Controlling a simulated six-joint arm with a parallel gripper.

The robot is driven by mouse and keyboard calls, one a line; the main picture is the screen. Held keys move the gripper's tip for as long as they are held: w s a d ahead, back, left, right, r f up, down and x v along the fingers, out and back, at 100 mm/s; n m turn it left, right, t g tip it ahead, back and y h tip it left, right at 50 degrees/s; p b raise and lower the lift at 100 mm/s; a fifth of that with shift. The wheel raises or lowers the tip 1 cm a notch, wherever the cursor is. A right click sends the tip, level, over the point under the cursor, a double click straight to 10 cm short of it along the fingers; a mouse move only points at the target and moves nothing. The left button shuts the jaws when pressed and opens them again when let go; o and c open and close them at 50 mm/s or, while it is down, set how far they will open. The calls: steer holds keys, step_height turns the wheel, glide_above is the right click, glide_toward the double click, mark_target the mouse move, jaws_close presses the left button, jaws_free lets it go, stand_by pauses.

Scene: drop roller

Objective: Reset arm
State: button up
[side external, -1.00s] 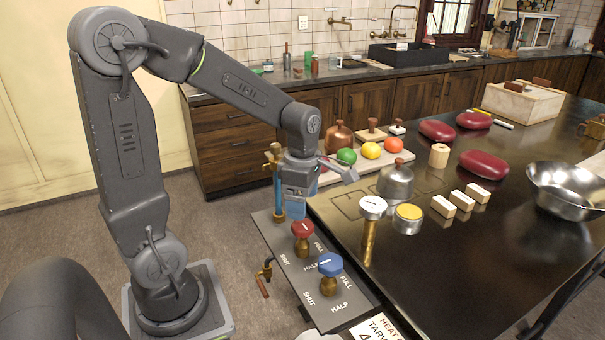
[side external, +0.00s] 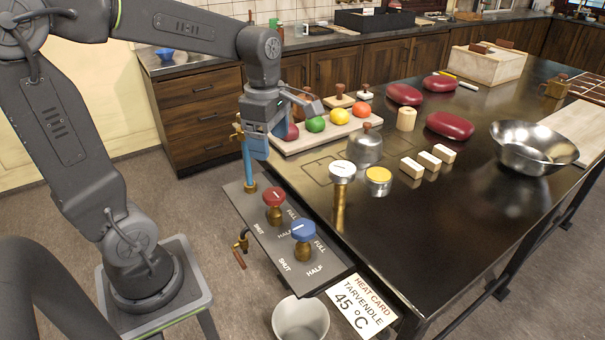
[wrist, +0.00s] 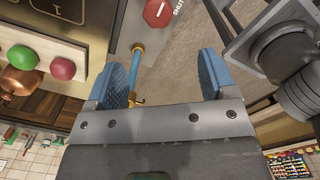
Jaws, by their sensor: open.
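My gripper (side external: 257,150) hangs at the near left corner of the dark table, above the control plate. Its two blue fingers are apart in the wrist view (wrist: 162,78), with nothing held between them. A blue pipe with brass fittings (side external: 247,168) stands on the plate just below and behind the gripper. It also shows between the fingers in the wrist view (wrist: 134,66), clearly apart from the right finger; its gap to the left finger is hard to tell. The red knob (side external: 273,197) and blue knob (side external: 303,230) lie below the gripper, untouched.
A board with colored balls (side external: 290,146), a metal lidded pot (side external: 366,148), a white-topped knob (side external: 342,169) and a yellow-topped tin (side external: 378,180) stand nearby. A steel bowl (side external: 537,150) is farther right. A white bucket (side external: 300,318) sits below the plate. The table's front is clear.

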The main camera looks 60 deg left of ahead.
steer(key=s+d+m+t, duration=0.2)
steer(key=s+d+m, duration=0.2)
steer(key=m, duration=0.8)
steer(key=s+d+r+m+t, duration=0.1)
steer(key=s+d+m+t, duration=0.2)
steer(key=m, duration=1)
steer(key=shift+s+d+r, duration=0.25)
steer(key=shift+s+d, duration=0.65)
steer(key=shift+d, duration=0.1)
stand_by(4.5)
